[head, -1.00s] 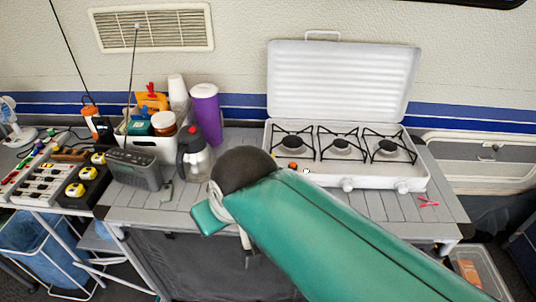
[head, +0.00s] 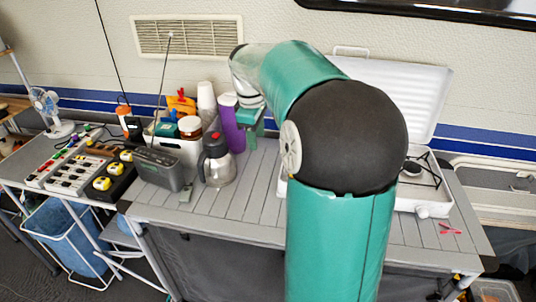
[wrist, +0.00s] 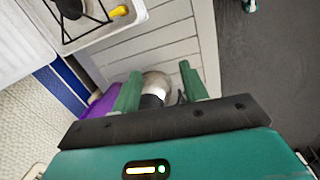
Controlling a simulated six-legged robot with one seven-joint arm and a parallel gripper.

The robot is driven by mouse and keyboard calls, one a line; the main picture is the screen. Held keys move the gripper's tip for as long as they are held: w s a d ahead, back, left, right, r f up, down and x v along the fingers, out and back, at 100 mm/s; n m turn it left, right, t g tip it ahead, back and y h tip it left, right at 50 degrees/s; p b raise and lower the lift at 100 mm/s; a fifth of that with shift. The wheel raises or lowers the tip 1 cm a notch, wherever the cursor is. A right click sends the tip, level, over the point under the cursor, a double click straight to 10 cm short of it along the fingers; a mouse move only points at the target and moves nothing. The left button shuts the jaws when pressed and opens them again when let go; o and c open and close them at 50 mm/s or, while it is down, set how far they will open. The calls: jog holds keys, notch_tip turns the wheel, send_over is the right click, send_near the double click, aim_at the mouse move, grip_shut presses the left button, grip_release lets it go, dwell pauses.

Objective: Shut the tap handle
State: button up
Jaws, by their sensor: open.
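I cannot pick out a tap or tap handle with certainty. The white camp stove (head: 436,197) stands with its lid (head: 395,90) up, and my arm covers most of it in the head view. A white knob (head: 422,211) shows on its front. In the wrist view a small yellow piece (wrist: 119,11) sits at the corner of the stove tray (wrist: 92,36). My gripper (head: 252,122) is open, above the table near the purple cup (head: 231,128). In the wrist view its green fingers (wrist: 160,86) are apart, with the steel carafe (wrist: 154,80) seen between them.
The carafe (head: 216,168) stands beside a grey radio (head: 158,169) and a white bin (head: 182,148) of kitchen items. Grey slatted table (head: 258,190) is bare between carafe and stove. A red item (head: 450,229) lies at the right. The wall (head: 290,60) rises behind.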

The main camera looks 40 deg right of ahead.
jog(key=d+f+n+y, duration=0.15)
jog(key=d+f, duration=0.25)
jog(key=d, duration=1)
jog(key=f, duration=1.4)
jog(key=shift+s+f, duration=0.15)
jog(key=shift+s, duration=0.25)
jog(key=shift+c, duration=0.2)
jog(key=c, duration=0.7)
